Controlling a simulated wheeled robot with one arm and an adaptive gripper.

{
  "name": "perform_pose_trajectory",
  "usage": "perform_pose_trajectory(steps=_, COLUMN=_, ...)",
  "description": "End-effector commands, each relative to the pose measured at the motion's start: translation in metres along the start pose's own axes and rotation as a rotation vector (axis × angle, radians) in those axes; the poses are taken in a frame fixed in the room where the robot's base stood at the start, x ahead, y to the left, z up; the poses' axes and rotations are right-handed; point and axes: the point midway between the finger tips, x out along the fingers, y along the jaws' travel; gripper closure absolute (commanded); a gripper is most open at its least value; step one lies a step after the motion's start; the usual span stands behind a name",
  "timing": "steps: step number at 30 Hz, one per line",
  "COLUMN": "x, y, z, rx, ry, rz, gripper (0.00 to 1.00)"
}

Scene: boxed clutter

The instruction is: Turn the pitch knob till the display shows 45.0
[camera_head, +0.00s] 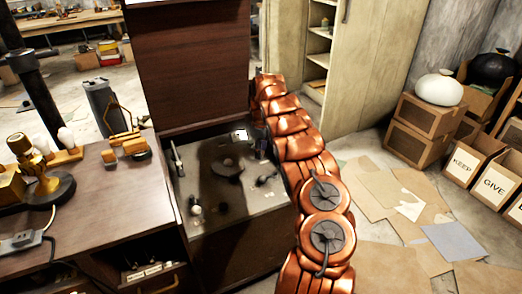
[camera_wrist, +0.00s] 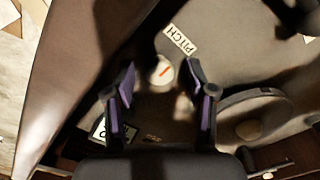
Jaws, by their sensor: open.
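The pitch knob (camera_wrist: 160,74) is a small pale round knob with an orange pointer line, seen in the wrist view just below the white PITCH label (camera_wrist: 180,39). My gripper (camera_wrist: 160,70) is open, with one purple-padded finger on each side of the knob. I cannot tell whether either finger touches it. A small display (camera_wrist: 99,128) shows at the lower left, partly hidden behind the left finger, and its digits cannot be read. In the head view the deck (camera_head: 240,193) stands below my copper-coloured arm, and the knob cannot be made out there.
A curved dark ring (camera_wrist: 268,95) lies right of my gripper. A dark wooden panel (camera_wrist: 75,60) rises along the left. In the head view a workbench (camera_head: 110,190) with a brass microscope (camera_head: 42,180) stands left, and cardboard boxes (camera_head: 425,115) stand right.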

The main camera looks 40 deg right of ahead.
Motion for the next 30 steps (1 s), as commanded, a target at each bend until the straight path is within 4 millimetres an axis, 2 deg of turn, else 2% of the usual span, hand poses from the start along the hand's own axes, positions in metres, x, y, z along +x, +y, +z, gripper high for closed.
perform_pose_trajectory(steps=5, x=-0.0005, y=0.0002, z=-0.0002, rx=0.000, ry=0.000, rz=0.001, gripper=0.46)
perform_pose_trajectory(steps=21, x=-0.0006, y=0.0001, z=-0.0006, rx=0.000, ry=0.001, rz=0.001, gripper=1.00)
perform_pose_trajectory(steps=30, x=-0.0011, y=-0.0006, z=-0.0016, rx=0.026, ry=0.001, rz=0.000, gripper=1.00)
